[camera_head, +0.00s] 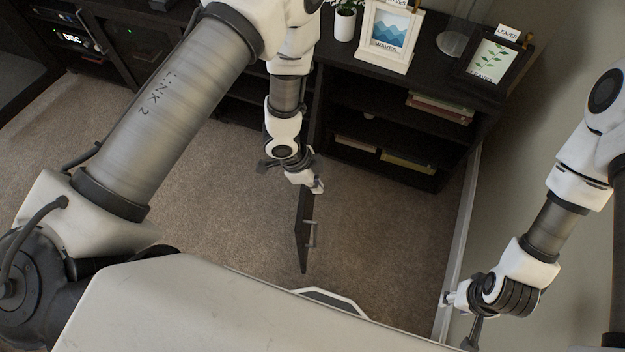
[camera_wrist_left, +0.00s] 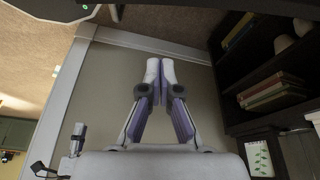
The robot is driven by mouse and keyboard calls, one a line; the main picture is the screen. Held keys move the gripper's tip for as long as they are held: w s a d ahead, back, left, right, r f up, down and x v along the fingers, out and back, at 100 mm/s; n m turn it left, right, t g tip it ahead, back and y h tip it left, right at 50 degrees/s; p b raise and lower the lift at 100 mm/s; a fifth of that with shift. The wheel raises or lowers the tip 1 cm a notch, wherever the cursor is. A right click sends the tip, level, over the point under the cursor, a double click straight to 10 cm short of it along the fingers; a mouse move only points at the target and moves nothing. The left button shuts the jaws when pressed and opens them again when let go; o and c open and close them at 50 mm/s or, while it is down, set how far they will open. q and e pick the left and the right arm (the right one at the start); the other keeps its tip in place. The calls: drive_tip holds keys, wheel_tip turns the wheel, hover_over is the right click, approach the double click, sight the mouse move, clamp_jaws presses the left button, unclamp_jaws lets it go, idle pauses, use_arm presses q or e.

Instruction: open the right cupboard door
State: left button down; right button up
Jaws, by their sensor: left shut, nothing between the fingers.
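The right cupboard door (camera_head: 303,240) is a dark panel swung out from the cabinet, seen nearly edge-on in the head view. Its bar handle (camera_head: 312,234) is on the right face. The right cupboard stands open, with its dark shelves (camera_head: 400,140) in view. My left gripper (camera_head: 318,186) is shut and empty, over the door's upper edge; I cannot tell if it touches. Its closed fingertips also show in the left wrist view (camera_wrist_left: 160,66), with the open shelves (camera_wrist_left: 230,85) to their right. My right gripper (camera_head: 450,302) is low near the right wall, its fingers unclear.
Books (camera_head: 440,108) lie on the shelves. A plant (camera_head: 345,22), a wave picture (camera_head: 388,38) and a leaf picture (camera_head: 490,62) stand on the cabinet top. The wall (camera_head: 540,130) bounds the right side. Carpet (camera_head: 375,235) right of the door is clear.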

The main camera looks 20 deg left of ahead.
use_arm(q)
wheel_tip(320, 180, down, 6)
drive_tip(key=a+p, duration=0.1)
drive_tip(key=p, duration=0.1)
drive_tip(key=shift+s+a+f, duration=0.2)
drive_tip(key=shift+a, duration=0.15)
